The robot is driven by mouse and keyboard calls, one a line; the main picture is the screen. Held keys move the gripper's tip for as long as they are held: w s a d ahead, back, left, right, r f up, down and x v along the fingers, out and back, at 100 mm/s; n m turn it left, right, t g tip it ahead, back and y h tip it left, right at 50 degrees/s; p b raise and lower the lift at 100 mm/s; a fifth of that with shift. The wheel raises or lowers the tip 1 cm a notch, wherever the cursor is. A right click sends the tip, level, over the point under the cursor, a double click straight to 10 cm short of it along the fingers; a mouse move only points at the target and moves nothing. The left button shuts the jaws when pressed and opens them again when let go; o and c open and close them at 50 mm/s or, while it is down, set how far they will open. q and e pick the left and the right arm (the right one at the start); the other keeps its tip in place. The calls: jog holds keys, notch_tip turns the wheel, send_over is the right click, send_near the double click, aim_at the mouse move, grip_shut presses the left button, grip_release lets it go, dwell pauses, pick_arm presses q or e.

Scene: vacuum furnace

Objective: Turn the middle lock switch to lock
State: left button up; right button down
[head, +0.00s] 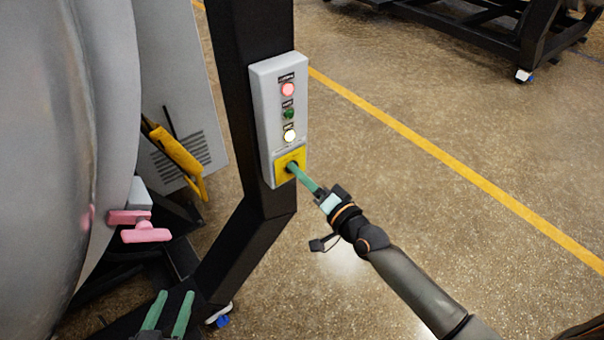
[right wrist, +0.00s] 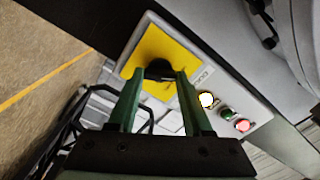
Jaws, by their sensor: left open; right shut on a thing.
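The control box (head: 262,115) is a grey upright panel on a black post. A black rotary switch (right wrist: 159,69) sits on a yellow plate (head: 284,159) at the box's lower end. The yellow plate also shows in the right wrist view (right wrist: 178,50). My right gripper (head: 293,170) reaches the switch from the right, its green fingers shut on the knob, one on each side. The fingers hide most of the knob in the head view, and I cannot read its turn position. My left gripper (head: 170,309) is open and empty at the bottom left, away from the box.
Above the switch are a lit white button (head: 290,136), a green button (head: 289,114) and a red one (head: 288,90). A large grey furnace body (head: 45,150) with pink handles (head: 146,234) stands left.

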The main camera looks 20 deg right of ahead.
pick_arm(q)
jog(key=shift+f, duration=0.1)
dwell(0.3)
pick_arm(e)
jog(key=shift+c, duration=1.6)
grip_release()
jog(key=shift+s, duration=0.1)
pick_arm(q)
jog(key=s+f+n+g+p, duration=0.1)
jog(key=s+f+g, duration=0.3)
jog(key=f, duration=0.4)
jog(key=shift+s+d+y+p, duration=0.15)
jog(key=shift+s+y+p, duration=0.15)
jog(key=shift+s, duration=0.6)
pick_arm(e)
jog(key=v, duration=1.2)
jog(key=shift+s, duration=0.15)
jog(key=shift+d, duration=0.1)
